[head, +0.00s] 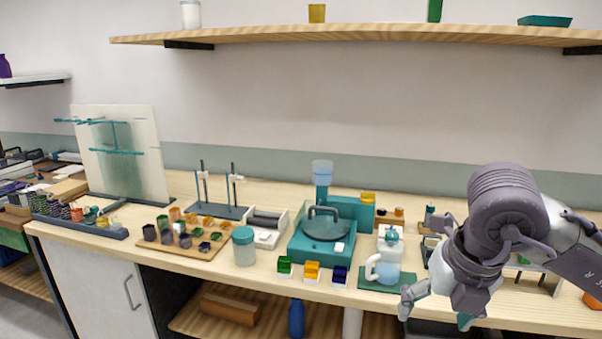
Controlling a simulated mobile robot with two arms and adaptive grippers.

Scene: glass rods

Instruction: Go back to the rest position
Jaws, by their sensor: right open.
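My right gripper (437,302) hangs at the right of the head view, in front of the bench's front edge. Its fingers are spread open and I see nothing between them. One fingertip is close in the picture to a white and blue jug-like vessel on a green mat (406,281); I cannot tell the gap in depth. My right arm comes in from the right edge and hides part of the bench behind it. My left gripper is not in the view.
A wooden shelf (360,35) runs above. Open space lies between bench and shelf.

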